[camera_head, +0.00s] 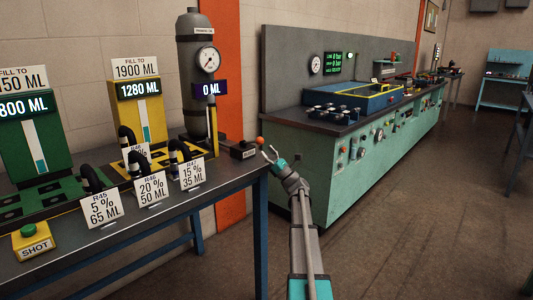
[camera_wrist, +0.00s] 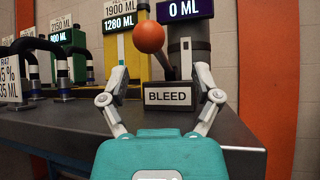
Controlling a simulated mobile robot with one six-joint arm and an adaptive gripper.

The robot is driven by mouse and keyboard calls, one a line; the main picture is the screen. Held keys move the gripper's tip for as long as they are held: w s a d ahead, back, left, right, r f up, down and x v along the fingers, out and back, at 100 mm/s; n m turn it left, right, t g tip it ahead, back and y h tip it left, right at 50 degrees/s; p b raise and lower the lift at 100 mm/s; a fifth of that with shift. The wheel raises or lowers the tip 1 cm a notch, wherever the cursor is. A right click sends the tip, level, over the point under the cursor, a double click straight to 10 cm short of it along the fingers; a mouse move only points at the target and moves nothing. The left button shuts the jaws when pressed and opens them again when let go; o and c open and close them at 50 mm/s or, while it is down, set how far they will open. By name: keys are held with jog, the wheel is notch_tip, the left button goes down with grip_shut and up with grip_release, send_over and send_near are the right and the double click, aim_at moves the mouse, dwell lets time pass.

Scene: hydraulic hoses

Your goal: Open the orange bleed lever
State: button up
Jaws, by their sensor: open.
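The orange bleed lever shows as a round orange knob (camera_wrist: 148,37) on a dark stem in the wrist view, standing above a box labelled BLEED (camera_wrist: 169,96). The stem leans up and to the left from the box. In the head view the small orange knob (camera_head: 260,140) is at the right end of the table, beside the dark bleed box (camera_head: 243,150). My gripper (camera_head: 270,153) is open and empty, just right of the knob. In the wrist view its two fingers (camera_wrist: 160,88) are spread on either side of the box and stem, with the knob above the fingertips.
A dark cylinder with a gauge (camera_head: 208,60) and a 0 ML display (camera_head: 210,88) stands behind the bleed box. Hose fittings and percentage cards (camera_head: 151,189) line the table to the left. A green bench (camera_head: 340,150) stands to the right. Open floor lies between.

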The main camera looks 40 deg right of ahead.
aim_at(274, 160)
jog(key=shift+w+d+f+b, duration=0.1)
jog(key=shift+d+f+b, duration=0.15)
jog(key=shift+f+b, duration=0.45)
jog(key=shift+s+d+f+b, duration=0.2)
jog(key=shift+s+f+b, duration=0.3)
jog(key=shift+f, duration=0.35)
jog(key=shift+b+v, duration=1.15)
jog(key=shift+v, duration=0.1)
jog(key=shift+w+f, duration=0.15)
jog(key=shift+w+r+p, duration=0.2)
jog(key=shift+r+p, duration=0.6)
jog(key=shift+p, duration=0.2)
jog(key=shift+r, duration=0.1)
jog(key=shift+s, duration=0.85)
